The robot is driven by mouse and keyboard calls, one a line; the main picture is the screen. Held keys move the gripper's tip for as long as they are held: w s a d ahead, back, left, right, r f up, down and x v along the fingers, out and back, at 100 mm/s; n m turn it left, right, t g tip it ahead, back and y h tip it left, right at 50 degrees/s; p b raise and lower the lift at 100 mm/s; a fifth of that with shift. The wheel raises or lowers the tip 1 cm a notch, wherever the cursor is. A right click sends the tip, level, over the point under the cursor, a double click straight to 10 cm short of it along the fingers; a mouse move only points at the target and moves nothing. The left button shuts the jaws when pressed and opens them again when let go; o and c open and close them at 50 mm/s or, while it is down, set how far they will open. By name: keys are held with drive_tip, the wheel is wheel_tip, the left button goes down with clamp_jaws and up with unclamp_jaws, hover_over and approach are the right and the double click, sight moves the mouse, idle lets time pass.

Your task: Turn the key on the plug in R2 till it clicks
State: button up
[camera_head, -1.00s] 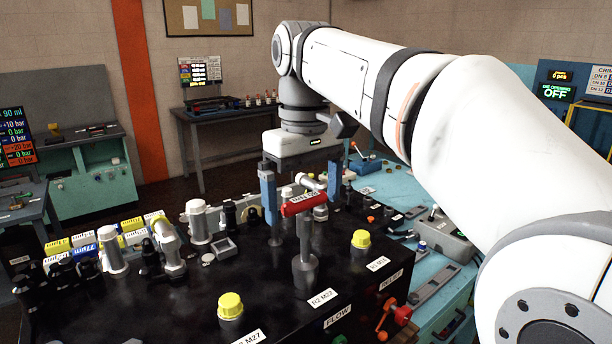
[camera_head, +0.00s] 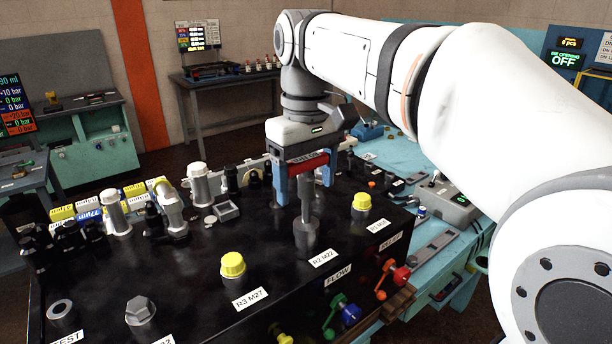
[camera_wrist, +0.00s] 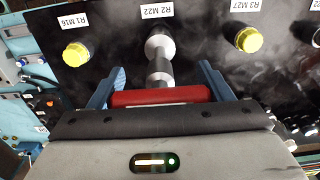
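The key has a red crossbar handle (camera_head: 308,164) on a grey shaft (camera_head: 306,205). It stands upright on the grey plug in the R2 M22 port (camera_head: 306,236). My gripper (camera_head: 304,195) is above the port. Its two blue fingers point down, one at each end of the red handle, and look shut on it. In the wrist view the red handle (camera_wrist: 160,96) fills the gap between the fingers, and the shaft (camera_wrist: 159,70) runs to the plug (camera_wrist: 160,45) below the R2 M22 label (camera_wrist: 157,11). Whether the key has turned cannot be told.
Yellow-capped ports stand on both sides: R1 (camera_head: 362,202) and R3 M27 (camera_head: 233,265). Upright grey and black fittings (camera_head: 198,185) stand behind on the black block (camera_head: 190,280). Coloured valve handles (camera_head: 345,312) stick out at the block's front.

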drive_tip(key=c, duration=0.6)
drive_tip(key=m+p, duration=0.1)
drive_tip(key=m, duration=0.2)
drive_tip(key=shift+r, duration=0.1)
drive_tip(key=m, duration=0.3)
drive_tip(key=shift+m+p, duration=0.35)
drive_tip(key=shift+m, duration=0.25)
drive_tip(key=shift+f+n, duration=0.2)
drive_tip(key=shift+n, duration=0.4)
